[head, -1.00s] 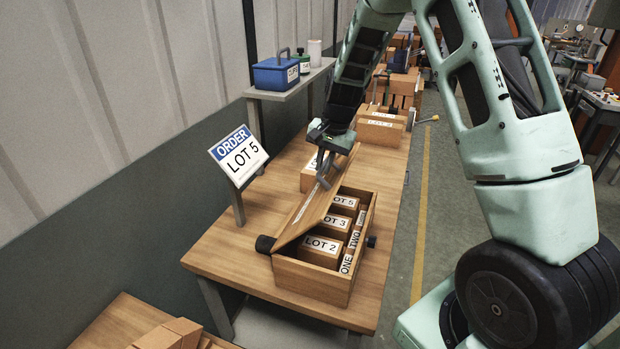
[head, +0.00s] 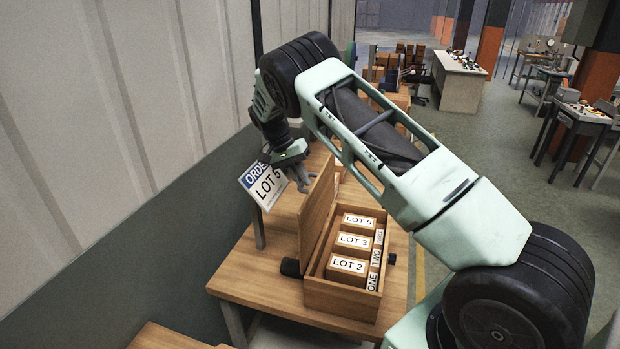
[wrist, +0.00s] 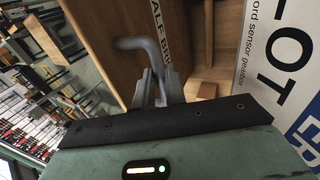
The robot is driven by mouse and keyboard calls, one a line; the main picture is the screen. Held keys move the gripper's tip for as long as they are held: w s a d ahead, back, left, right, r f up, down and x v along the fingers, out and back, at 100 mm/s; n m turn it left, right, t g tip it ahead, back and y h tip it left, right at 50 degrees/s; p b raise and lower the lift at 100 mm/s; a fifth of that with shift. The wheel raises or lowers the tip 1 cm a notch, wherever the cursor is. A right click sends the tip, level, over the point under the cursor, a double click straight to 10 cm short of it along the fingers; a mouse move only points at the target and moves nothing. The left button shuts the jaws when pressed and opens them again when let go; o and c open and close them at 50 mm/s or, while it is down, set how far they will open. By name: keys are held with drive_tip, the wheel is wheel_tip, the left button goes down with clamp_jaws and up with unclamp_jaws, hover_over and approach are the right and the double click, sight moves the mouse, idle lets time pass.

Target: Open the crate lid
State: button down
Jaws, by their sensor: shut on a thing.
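The wooden crate (head: 340,300) stands on the workbench. Its lid (head: 317,212) is swung up to about upright on the left side. Inside are blocks labelled LOT 5 (head: 359,221), LOT 3 (head: 353,241) and LOT 2 (head: 348,266). My gripper (head: 306,188) is at the upper left of the lid, on its outer side. In the wrist view, my gripper (wrist: 152,92) is shut on a grey bent bar, seemingly the lid handle (wrist: 142,45), against brown wood. The exact contact is partly hidden.
The ORDER LOT 5 sign (head: 268,186) stands just left of my gripper, very close to it. It also fills the right of the wrist view (wrist: 285,60). The bench top (head: 262,262) is bare left of the crate. Rim labels read ONE, TWO, THREE.

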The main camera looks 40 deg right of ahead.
drive_tip(key=shift+w+a+f+g+h+b, duration=0.3)
drive_tip(key=shift+w+a+f+g+h, duration=0.1)
drive_tip(key=shift+w+a+f+g, duration=0.45)
drive_tip(key=shift+s, duration=0.1)
drive_tip(key=shift+f, duration=0.1)
drive_tip(key=c, duration=1.5)
unclamp_jaws()
drive_tip(key=shift+o, duration=0.2)
drive_tip(key=shift+r, duration=0.25)
drive_tip(key=shift+t, duration=0.25)
drive_tip(key=b+v, duration=0.3)
drive_tip(key=v, duration=0.4)
drive_tip(key=shift+r, duration=0.1)
